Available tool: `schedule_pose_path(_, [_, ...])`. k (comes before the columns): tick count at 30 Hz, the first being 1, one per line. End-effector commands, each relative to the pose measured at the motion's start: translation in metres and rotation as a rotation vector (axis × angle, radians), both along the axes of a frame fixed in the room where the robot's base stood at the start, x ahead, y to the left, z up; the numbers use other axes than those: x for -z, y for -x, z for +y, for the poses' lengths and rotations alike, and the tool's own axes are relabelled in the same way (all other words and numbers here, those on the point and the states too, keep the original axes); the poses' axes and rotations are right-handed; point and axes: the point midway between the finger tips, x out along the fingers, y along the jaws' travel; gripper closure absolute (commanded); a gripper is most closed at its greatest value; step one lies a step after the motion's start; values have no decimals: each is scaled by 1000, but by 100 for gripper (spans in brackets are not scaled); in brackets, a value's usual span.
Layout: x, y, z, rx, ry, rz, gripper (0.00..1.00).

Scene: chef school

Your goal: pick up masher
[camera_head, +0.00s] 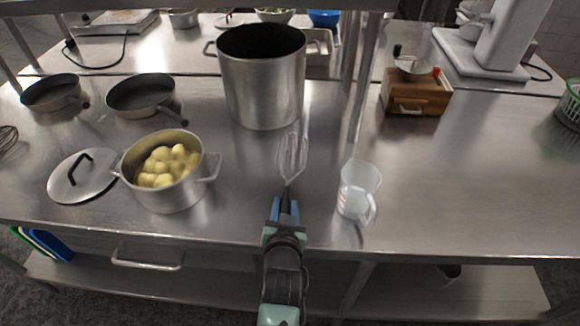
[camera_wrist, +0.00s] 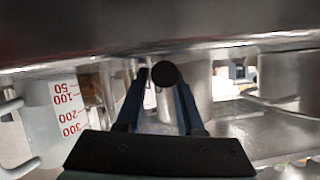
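A metal wire-loop tool, which looks like the masher (camera_head: 291,155), is at the middle of the steel counter, its wire end pointing away from me. In the wrist view the round black end of its handle (camera_wrist: 165,74) faces me between the fingertips. My gripper (camera_head: 285,207) is at the counter's front side, in line with the tool. Its two fingers (camera_wrist: 162,84) stand apart on either side of the handle end, with a small gap visible at one side. The rest of the handle is mostly hidden, and I cannot tell how deep it sits between the fingers.
A clear measuring cup (camera_head: 358,190) stands close to the right of my gripper. A pot of potatoes (camera_head: 168,196) and a lid (camera_head: 70,184) are left. A tall stockpot (camera_head: 262,88) stands behind the tool.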

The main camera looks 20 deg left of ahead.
Motion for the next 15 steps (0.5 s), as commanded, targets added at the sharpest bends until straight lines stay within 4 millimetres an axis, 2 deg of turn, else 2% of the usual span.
schedule_pose_path(9, [2, -3, 1, 0, 0, 1, 65])
schedule_pose_path(15, [2, -3, 1, 0, 0, 0, 100])
